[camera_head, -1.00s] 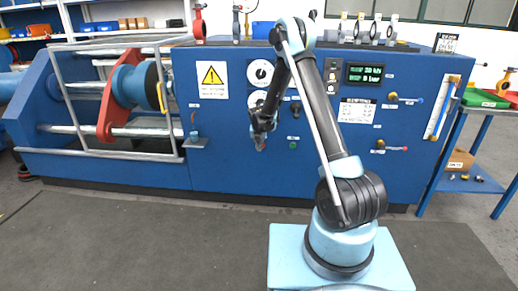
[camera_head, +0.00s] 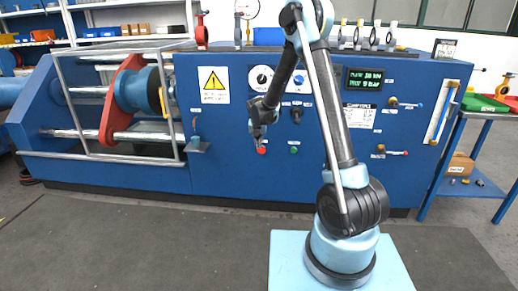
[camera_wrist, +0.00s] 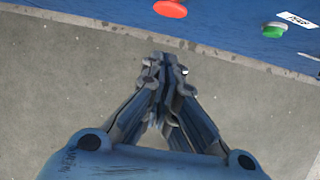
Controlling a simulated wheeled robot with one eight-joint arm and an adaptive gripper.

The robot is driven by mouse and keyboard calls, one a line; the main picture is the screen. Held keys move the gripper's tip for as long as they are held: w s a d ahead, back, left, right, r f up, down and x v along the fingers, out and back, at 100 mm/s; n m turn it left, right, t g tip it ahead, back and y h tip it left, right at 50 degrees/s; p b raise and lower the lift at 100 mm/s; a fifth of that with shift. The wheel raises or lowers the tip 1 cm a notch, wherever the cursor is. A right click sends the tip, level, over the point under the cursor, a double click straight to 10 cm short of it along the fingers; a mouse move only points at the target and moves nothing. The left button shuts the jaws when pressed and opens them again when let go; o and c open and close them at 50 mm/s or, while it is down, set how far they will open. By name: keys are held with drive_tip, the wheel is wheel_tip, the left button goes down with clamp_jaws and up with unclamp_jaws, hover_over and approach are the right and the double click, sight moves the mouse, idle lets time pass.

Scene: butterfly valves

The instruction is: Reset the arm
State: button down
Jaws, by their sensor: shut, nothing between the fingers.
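My gripper (camera_head: 258,133) hangs at the end of my bent arm, pointing down in front of the blue test bench (camera_head: 230,170). In the wrist view my gripper (camera_wrist: 165,75) has its fingers together with nothing between them, over bare floor. The arm folds high at the elbow above my light blue base. A red button (camera_head: 262,150) shows just below the gripper in the head view; the red button (camera_wrist: 171,8) and a green button (camera_wrist: 274,30) are at the top of the wrist view. I cannot tell the exact gap between the fingertips and the panel.
A side table (camera_head: 488,110) with green and red trays stands at the right. A railed cage (camera_head: 120,100) is at the left. The grey floor in front is clear.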

drive_tip(key=shift+s+r, duration=0.1)
drive_tip(key=shift+r, duration=0.1)
drive_tip(key=shift+r, duration=0.1)
drive_tip(key=s+d+r+m+g, duration=0.1)
drive_tip(key=s+d+r+m, duration=0.75)
drive_tip(key=s+d, duration=0.2)
drive_tip(key=s+d+r+m, duration=0.8)
drive_tip(key=s+d+m, duration=0.1)
drive_tip(key=s, duration=0.2)
drive_tip(key=s+d+f+m, duration=0.1)
drive_tip(key=s+d+m, duration=0.2)
drive_tip(key=s+m, duration=0.3)
drive_tip(key=s+d+f+m, duration=0.2)
drive_tip(key=s+m, duration=0.4)
drive_tip(key=s, duration=0.5)
drive_tip(key=s+d+f+m+g, duration=0.1)
drive_tip(key=s+d+f+m, duration=0.1)
drive_tip(key=s+m, duration=0.4)
drive_tip(key=s+d, duration=0.1)
drive_tip(key=s, duration=0.2)
drive_tip(key=shift+d+f, duration=0.2)
drive_tip(key=shift+d, duration=0.2)
